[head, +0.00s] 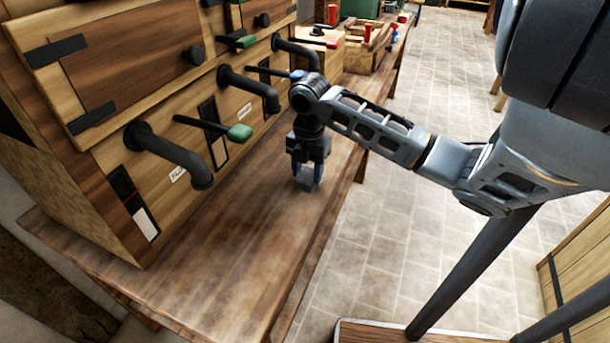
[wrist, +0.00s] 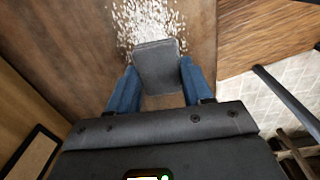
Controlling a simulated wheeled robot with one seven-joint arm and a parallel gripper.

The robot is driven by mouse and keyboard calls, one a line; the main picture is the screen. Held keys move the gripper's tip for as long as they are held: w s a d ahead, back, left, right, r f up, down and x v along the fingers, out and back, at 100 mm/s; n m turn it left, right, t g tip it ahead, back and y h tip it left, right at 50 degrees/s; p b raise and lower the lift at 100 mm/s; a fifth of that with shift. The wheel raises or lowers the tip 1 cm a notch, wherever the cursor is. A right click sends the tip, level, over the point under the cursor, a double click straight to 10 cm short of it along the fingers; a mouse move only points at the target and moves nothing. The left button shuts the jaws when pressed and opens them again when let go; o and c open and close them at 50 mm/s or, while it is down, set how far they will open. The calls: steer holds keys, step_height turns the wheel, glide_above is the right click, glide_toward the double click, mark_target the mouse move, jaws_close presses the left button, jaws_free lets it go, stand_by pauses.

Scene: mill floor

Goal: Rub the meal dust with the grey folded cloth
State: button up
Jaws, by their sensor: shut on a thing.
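The grey folded cloth (wrist: 157,68) is held between the two blue fingertips of my gripper (wrist: 156,88) in the wrist view. The meal dust (wrist: 146,22) is a patch of pale specks on the brown wood, just beyond the cloth's far edge and partly beside it. The cloth covers whatever lies beneath it. In the head view, my gripper (head: 306,178) points down at the wooden bench top, with the cloth (head: 305,184) low at its fingertips. I cannot tell whether the cloth touches the wood. The dust is hard to make out in the head view.
A wooden cabinet (head: 150,110) with dark pipes (head: 165,155) and a green-tipped lever (head: 238,133) stands along the left of the bench (head: 215,240). Red-handled things (head: 368,32) stand farther back. The near bench top is clear. Tiled floor (head: 385,235) lies to the right.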

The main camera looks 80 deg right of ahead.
steer(key=shift+s+d+b, duration=0.2)
steer(key=shift+d, duration=0.75)
steer(key=shift+s+d+b, duration=0.2)
steer(key=shift+s+d, duration=0.05)
steer(key=shift+d, duration=0.7)
steer(key=shift+s+d+b, duration=0.2)
steer(key=shift+d, duration=0.75)
steer(key=shift+s+d+f+b, duration=0.1)
steer(key=shift+s+d+b, duration=0.15)
steer(key=shift+d, duration=0.55)
steer(key=shift+s+d+f+b, duration=0.15)
steer(key=shift+d+b, duration=0.15)
steer(key=shift+d, duration=0.5)
steer(key=shift+r, duration=0.2)
